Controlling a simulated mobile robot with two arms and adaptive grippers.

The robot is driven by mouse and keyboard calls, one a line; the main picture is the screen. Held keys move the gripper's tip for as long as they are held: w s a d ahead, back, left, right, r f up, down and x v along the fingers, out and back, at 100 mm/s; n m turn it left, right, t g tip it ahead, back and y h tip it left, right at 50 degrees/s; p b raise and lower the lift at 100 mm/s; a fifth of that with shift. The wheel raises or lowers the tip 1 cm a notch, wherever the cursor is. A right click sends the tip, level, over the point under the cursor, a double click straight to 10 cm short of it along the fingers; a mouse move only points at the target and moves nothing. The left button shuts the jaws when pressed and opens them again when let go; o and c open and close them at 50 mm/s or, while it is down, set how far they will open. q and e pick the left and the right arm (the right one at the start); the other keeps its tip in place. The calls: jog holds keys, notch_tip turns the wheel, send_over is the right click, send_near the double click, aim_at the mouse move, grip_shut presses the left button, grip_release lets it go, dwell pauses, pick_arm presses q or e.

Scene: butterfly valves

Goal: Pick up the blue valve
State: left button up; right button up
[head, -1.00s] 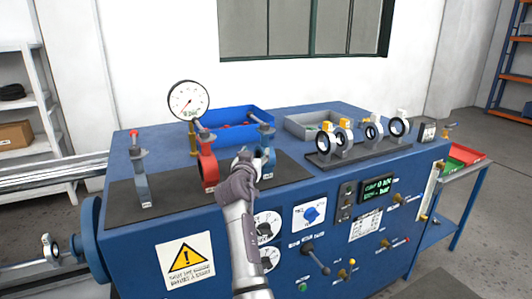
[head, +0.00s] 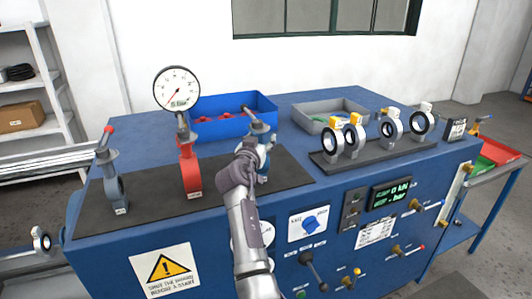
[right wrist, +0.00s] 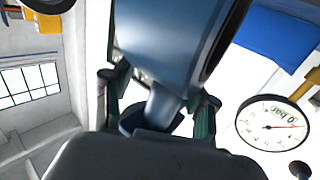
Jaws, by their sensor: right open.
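The blue valve (head: 266,152) stands on the dark mat (head: 290,172) of the blue bench, partly hidden behind my right gripper (head: 250,150). Its grey lever top shows above the gripper. In the right wrist view the blue valve (right wrist: 170,45) fills the upper middle, close to the camera. My right gripper (right wrist: 160,100) is open, with one finger on each side of the valve's narrower neck. I cannot tell whether the fingers touch it. My left gripper is not in view.
A red valve (head: 190,168) and a grey-blue valve (head: 115,185) stand to the left. A pressure gauge (head: 177,90) rises behind the red one. A blue bin (head: 215,128) and a grey bin (head: 335,125) are behind. Several ring-shaped valves stand on a rack (head: 330,165) at right.

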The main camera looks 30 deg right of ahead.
jog(key=shift+s+a+r, duration=0.1)
jog(key=shift+a+r, duration=0.25)
jog(key=shift+a, duration=0.4)
jog(key=shift+s+a+r, duration=0.15)
jog(key=shift+s+a, duration=0.05)
jog(key=shift+s, duration=0.05)
jog(key=c, duration=0.4)
jog(key=shift+d, duration=0.15)
jog(key=c, duration=0.3)
jog(key=shift+w+d, duration=0.1)
jog(key=shift+d, duration=0.05)
jog(key=c, duration=0.3)
jog(key=shift+f, duration=0.2)
grip_shut()
jog(key=shift+r, duration=0.3)
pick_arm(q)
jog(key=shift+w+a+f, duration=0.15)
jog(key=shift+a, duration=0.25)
